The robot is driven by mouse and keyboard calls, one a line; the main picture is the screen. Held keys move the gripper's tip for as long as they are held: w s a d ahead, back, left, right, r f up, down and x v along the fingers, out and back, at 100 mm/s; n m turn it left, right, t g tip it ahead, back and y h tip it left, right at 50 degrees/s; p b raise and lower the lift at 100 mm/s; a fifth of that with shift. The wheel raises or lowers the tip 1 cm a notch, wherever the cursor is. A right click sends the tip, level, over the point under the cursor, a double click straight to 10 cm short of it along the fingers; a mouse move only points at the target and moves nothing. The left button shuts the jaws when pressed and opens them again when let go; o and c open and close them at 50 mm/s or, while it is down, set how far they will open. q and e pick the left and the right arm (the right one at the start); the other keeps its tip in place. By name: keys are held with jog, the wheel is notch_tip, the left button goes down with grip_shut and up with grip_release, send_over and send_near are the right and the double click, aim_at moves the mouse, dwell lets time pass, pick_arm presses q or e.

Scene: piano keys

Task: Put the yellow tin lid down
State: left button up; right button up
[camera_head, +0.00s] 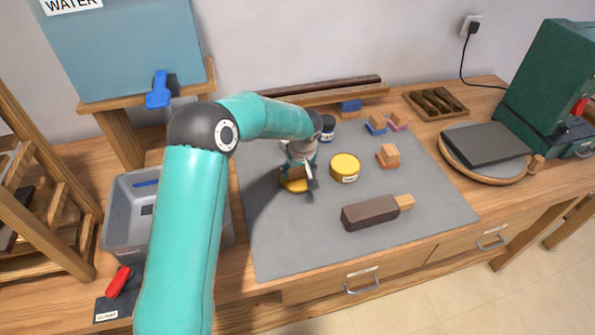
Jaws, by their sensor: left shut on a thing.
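The yellow tin lid (292,185) shows as a flat round yellow piece under the fingers of my left gripper (300,178), over the left part of the grey mat. My left gripper points down and is shut on the lid, hiding part of it. I cannot tell whether the lid touches the mat. A round yellow tin (345,167) with a pale label stands on the mat just to the right of the gripper, apart from it. My right gripper is not in view.
The grey mat (290,240) is bare in front of the gripper. A dark block with a wooden handle (370,212) lies front right. A dark-capped jar (328,128) stands close behind the gripper. Small wooden blocks (388,156) sit right; a grey tub (122,225) stands left.

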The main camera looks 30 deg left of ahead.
pick_arm(q)
jog(key=shift+f, duration=0.55)
jog(key=shift+f, duration=0.1)
jog(key=o, duration=1.1)
